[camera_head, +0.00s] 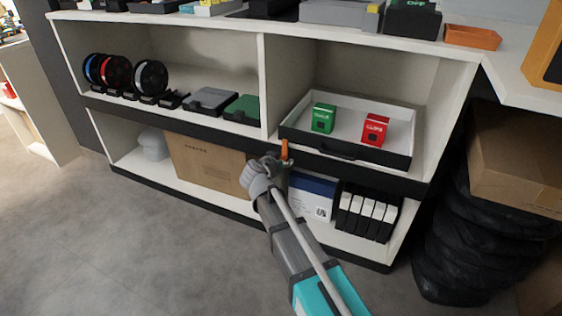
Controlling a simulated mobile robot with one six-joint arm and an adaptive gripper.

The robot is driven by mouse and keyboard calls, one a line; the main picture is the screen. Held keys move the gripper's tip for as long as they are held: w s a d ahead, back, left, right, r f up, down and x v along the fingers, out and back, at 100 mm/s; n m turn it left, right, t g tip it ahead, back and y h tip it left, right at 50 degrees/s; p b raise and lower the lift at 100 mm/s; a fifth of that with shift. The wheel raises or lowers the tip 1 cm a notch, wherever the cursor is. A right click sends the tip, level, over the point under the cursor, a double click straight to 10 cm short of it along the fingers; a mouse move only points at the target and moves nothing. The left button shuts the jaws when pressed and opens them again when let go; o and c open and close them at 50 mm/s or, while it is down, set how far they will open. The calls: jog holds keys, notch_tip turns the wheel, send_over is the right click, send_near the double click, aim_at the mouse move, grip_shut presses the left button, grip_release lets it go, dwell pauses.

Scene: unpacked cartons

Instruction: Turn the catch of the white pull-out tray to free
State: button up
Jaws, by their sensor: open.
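The white pull-out tray (288,120) sits in the upper right shelf bay, with a black front that has a handle. An upright orange catch (284,149) shows at the left end of the tray's front. My gripper (279,160) is open, right at the catch's lower part in this view. The gripper's fingers hide the catch's lower end, and I cannot tell whether they touch it.
A green box (323,118) and a red box (374,129) stand in the tray. Below are a cardboard carton (205,168), a blue-and-white box (313,196) and several black-and-white binders (367,212). Floor (130,240) at the left front is clear.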

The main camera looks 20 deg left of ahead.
grip_shut()
